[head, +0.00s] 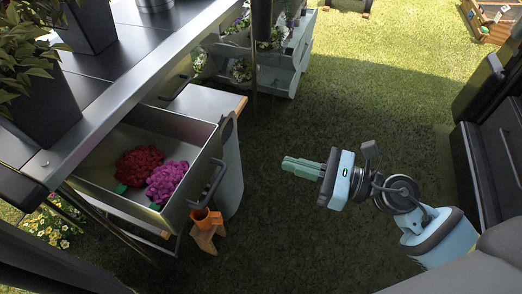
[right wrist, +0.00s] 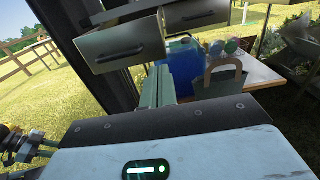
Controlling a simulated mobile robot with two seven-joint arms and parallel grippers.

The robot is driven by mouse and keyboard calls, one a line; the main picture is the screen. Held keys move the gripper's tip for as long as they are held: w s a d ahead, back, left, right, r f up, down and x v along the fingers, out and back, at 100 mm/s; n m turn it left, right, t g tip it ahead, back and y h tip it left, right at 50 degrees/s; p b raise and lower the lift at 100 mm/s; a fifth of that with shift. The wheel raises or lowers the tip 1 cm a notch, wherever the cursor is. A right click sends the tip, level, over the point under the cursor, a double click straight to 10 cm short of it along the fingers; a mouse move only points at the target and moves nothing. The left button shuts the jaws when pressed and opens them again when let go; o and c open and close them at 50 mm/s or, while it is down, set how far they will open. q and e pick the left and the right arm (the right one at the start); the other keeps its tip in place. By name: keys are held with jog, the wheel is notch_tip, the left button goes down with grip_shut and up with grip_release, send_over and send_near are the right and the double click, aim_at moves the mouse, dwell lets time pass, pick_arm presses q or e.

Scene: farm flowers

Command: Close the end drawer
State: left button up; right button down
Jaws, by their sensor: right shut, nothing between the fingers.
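The end drawer (head: 190,125) hangs pulled out from the metal table at the left of the head view. It is a grey metal box with a dark bar handle (head: 208,185) on its front. A red flower head and a magenta one lie inside. My right gripper (head: 302,168), with green fingers, is shut and empty. It is to the right of the drawer, apart from the handle, and points left. In the right wrist view its fingers (right wrist: 158,88) are together, and a pulled-out drawer (right wrist: 124,42) shows beyond them.
The metal table (head: 140,85) carries dark pots with plants. A small wooden-edged table (head: 205,102) stands behind the drawer. Grey flower shelves (head: 285,70) stand farther back. Open grass lies between the drawer and my right gripper.

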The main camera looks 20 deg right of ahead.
aim_at(220, 144)
jog(key=p+x, duration=0.1)
jog(key=x, duration=1.1)
jog(key=shift+w+a, duration=0.1)
jog(key=shift+a, duration=0.05)
pick_arm(q)
jog(key=shift+w+d+r, duration=0.15)
jog(key=shift+w+r, duration=0.05)
jog(key=shift+r, duration=0.45)
pick_arm(e)
jog(key=shift+w+a, duration=0.3)
jog(key=shift+a, duration=0.2)
pick_arm(q)
jog(key=shift+s, duration=0.15)
pick_arm(e)
jog(key=shift+a, duration=0.1)
